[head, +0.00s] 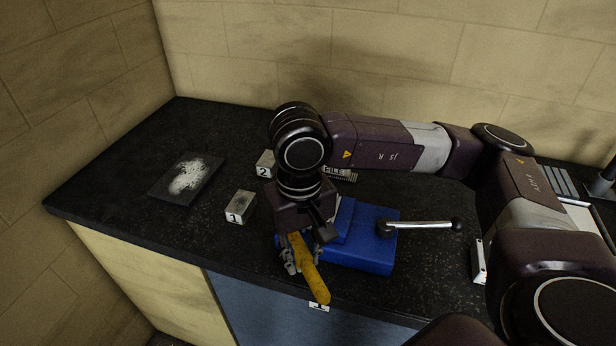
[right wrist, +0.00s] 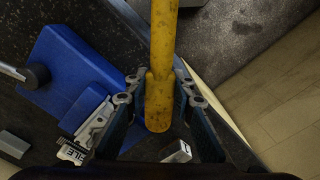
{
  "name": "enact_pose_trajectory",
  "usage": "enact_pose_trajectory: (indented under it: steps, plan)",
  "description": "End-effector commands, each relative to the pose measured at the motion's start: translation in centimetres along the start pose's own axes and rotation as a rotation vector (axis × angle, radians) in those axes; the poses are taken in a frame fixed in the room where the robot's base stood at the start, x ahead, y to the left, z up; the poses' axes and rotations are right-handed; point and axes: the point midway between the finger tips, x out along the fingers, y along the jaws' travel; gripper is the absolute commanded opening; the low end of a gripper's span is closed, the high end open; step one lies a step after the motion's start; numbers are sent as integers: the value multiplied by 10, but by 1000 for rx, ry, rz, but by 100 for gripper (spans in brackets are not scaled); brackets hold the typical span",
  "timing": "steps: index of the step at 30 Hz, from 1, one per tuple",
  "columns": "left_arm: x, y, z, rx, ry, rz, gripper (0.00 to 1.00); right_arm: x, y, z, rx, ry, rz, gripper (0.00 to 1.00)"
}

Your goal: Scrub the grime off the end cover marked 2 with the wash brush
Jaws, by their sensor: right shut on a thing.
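My right gripper (head: 300,262) is shut on a yellow handle, which I take for the wash brush (head: 316,284). In the right wrist view the scuffed yellow handle (right wrist: 162,48) lies between the two fingers; no bristles show in either view. The end cover marked 2 (head: 264,164) is a small grey block on the dark counter, behind and left of the gripper and apart from it. My arm partly hides its right side, and its grime is too small to make out. The end cover marked 1 (head: 240,207) stands nearer, left of the gripper. My left gripper is not in view.
A blue vise (head: 372,252) with a silver handle (head: 424,225) stands right of the gripper. A dark plate (head: 160,187) with a whitish patch lies at the left.

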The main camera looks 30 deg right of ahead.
Motion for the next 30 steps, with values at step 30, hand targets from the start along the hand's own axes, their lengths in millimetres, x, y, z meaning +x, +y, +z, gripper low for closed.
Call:
enact_pose_trajectory:
  steps: [30]
  plan:
    - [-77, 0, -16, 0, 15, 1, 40, -86, 74, -77, 748, 3, -1, 3]
